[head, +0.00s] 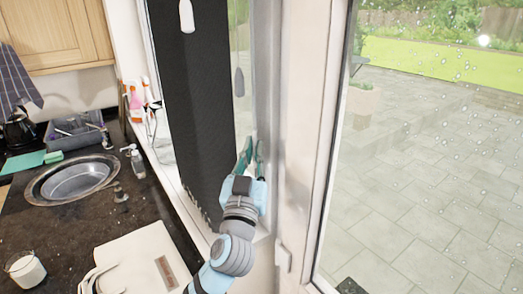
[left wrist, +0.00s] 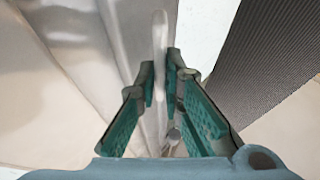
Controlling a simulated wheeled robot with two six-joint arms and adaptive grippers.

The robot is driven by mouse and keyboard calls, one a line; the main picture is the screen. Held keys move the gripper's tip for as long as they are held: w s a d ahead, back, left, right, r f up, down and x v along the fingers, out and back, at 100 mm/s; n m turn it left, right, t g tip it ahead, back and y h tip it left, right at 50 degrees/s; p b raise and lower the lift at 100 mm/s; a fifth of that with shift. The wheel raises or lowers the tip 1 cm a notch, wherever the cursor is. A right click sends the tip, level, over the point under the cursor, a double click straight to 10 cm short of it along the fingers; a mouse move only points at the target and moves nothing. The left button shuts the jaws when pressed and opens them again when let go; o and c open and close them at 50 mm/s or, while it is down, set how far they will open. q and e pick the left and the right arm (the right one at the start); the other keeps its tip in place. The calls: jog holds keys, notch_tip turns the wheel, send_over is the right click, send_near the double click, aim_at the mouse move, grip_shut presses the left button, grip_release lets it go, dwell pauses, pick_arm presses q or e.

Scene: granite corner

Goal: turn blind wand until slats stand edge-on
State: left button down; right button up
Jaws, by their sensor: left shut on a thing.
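The dark blind (head: 195,110) hangs in the window recess. Its face looks like one nearly unbroken dark panel with fine ridges, with no clear gaps between slats. It also shows as a ribbed dark surface at the right of the left wrist view (left wrist: 285,65). My left gripper (head: 252,150) is at the blind's lower right, beside the window frame. In the left wrist view its green fingers (left wrist: 160,78) are closed around a slim pale wand (left wrist: 160,35), which runs upward between them. I cannot clearly make out the wand in the head view. My right gripper is out of view.
A white pull (head: 186,15) hangs before the blind and a grey one (head: 239,82) beside it. A glazed door (head: 430,150) stands right.

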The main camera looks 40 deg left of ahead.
pick_arm(q)
jog(key=shift+f+y, duration=0.1)
jog(key=shift+y, duration=0.3)
jog(key=shift+d+f+n+g+y+b, duration=0.1)
jog(key=shift+n+g+y+b, duration=0.45)
jog(key=shift+b, duration=0.25)
jog(key=shift+w+d+n+g+y+b, duration=0.15)
jog(key=shift+n+g+y+b, duration=1.25)
jog(key=shift+b, duration=0.85)
jog(key=shift+w+d+n+g+y+b, duration=0.15)
jog(key=shift+n+g+y+b, duration=0.6)
jog(key=shift+g+y+b, duration=0.9)
jog(key=shift+w+d+n+g+y+b, duration=0.15)
jog(key=shift+n+g+y+b, duration=0.85)
jog(key=shift+g+b, duration=1.3)
jog(key=shift+a+t+b, duration=0.1)
jog(key=shift+t+b, duration=0.35)
jog(key=shift+t, duration=0.05)
jog(key=c, duration=1.7)
grip_release()
